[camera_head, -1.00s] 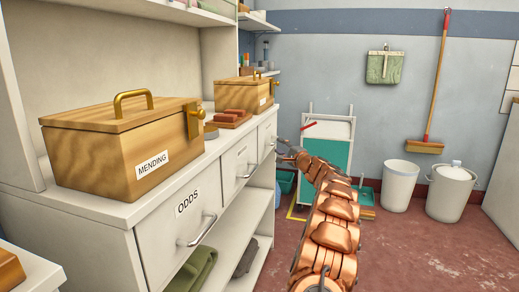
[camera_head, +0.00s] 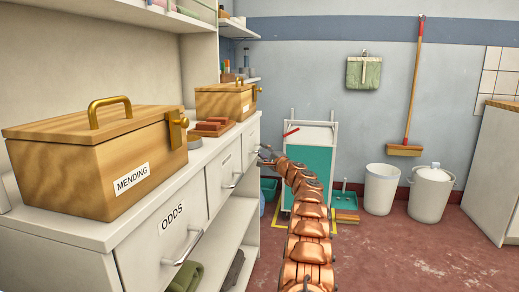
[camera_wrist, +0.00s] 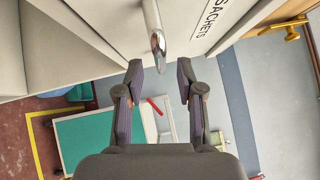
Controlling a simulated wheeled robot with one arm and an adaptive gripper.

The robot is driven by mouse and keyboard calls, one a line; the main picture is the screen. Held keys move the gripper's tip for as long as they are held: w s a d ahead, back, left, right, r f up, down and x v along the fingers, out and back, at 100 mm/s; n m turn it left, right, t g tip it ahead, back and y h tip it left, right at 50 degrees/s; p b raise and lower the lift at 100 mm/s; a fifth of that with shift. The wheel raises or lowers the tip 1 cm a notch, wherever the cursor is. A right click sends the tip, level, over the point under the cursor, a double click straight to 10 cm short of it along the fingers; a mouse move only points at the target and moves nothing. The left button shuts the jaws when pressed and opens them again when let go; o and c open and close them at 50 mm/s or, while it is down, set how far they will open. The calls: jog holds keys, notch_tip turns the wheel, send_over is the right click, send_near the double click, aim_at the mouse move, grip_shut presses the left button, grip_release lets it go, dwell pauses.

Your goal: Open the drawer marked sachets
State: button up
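The drawer marked SACHETS (camera_wrist: 190,32) shows in the wrist view, with its label at the upper right. In the head view it appears to be the farthest drawer (camera_head: 250,140) of the white cabinet, and it looks shut. Its metal bar handle (camera_wrist: 154,25) comes down from the top of the wrist view. My gripper (camera_wrist: 160,75) is open, with its two dark fingers on either side of the handle's near end in the picture. I cannot tell whether they touch it. In the head view my gripper (camera_head: 264,153) is small beside that drawer.
The ODDS drawer (camera_head: 160,240) and a middle drawer (camera_head: 222,182) are nearer and shut. A MENDING box (camera_head: 90,165) and another wooden box (camera_head: 222,102) stand on the cabinet top. A teal-panelled trolley (camera_head: 308,165) stands beyond my arm.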

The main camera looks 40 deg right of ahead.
jog(key=shift+w+d+r+p, duration=0.1)
jog(key=shift+w+r+p, duration=0.25)
jog(key=shift+p, duration=0.3)
jog(key=w+p, duration=0.1)
jog(key=p, duration=0.3)
jog(key=shift+w+d, duration=0.15)
jog(key=shift+w, duration=0.05)
jog(key=shift+w+p, duration=0.15)
jog(key=shift+p, duration=0.6)
jog(key=shift+w+r+p, duration=0.1)
jog(key=shift+w+p, duration=0.05)
jog(key=shift+p, duration=0.7)
jog(key=shift+f, duration=0.2)
